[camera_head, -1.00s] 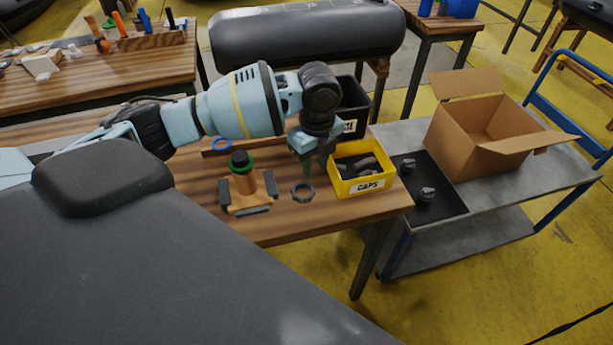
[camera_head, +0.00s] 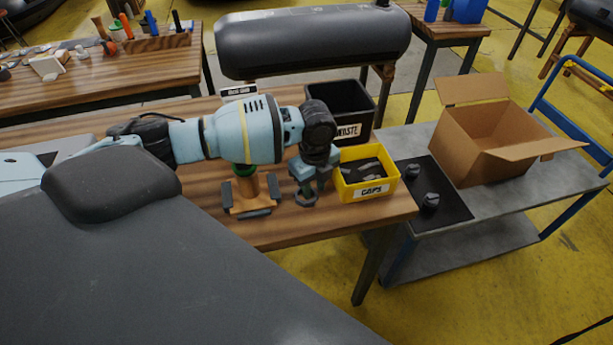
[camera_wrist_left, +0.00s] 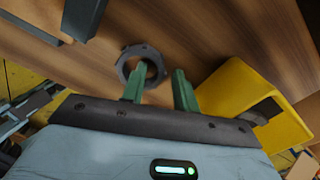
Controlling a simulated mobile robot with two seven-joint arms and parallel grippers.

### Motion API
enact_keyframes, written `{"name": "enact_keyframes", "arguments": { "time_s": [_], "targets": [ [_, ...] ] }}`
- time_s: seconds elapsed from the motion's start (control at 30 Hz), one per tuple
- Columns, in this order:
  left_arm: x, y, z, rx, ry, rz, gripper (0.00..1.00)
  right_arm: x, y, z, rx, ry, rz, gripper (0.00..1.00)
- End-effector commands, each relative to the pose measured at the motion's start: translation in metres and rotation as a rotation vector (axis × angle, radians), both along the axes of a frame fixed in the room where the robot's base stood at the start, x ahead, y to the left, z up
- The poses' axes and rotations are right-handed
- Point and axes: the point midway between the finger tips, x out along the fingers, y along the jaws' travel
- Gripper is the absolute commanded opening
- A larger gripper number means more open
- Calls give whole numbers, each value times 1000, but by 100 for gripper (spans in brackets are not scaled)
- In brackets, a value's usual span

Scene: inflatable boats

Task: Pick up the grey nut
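The grey nut (camera_wrist_left: 150,49) is a dark ring that lies flat on the wooden table. In the left wrist view one green finger overlaps its near rim and hole. In the head view the nut (camera_head: 306,203) is partly hidden below my left gripper (camera_head: 305,186). In the wrist view my left gripper (camera_wrist_left: 158,72) is open, its two green fingers apart with nothing held between them. I cannot tell whether a finger touches the nut. My right gripper is not in view.
A yellow caps bin (camera_head: 379,192) stands close to the right of the nut. A wooden fixture (camera_head: 247,207) stands to its left. A black waste bin (camera_head: 351,100) is behind. A cardboard box (camera_head: 490,165) rests on the cart at right.

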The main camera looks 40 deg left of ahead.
Motion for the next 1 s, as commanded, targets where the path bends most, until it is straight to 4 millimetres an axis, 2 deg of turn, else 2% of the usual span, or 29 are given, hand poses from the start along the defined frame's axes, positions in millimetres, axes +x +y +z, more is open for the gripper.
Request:
{"name": "enact_keyframes", "arguments": {
  "time_s": [0.1,0.33,0.77,1.0],
  "targets": [
    [0,0,0,0,0,0,29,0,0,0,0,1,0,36],
    [0,0,0,0,0,0,0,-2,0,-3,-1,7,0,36],
    [0,0,2,0,-1,0,0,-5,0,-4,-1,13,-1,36],
    [1,0,22,-2,-3,0,0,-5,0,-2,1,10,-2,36]
  ]
}}
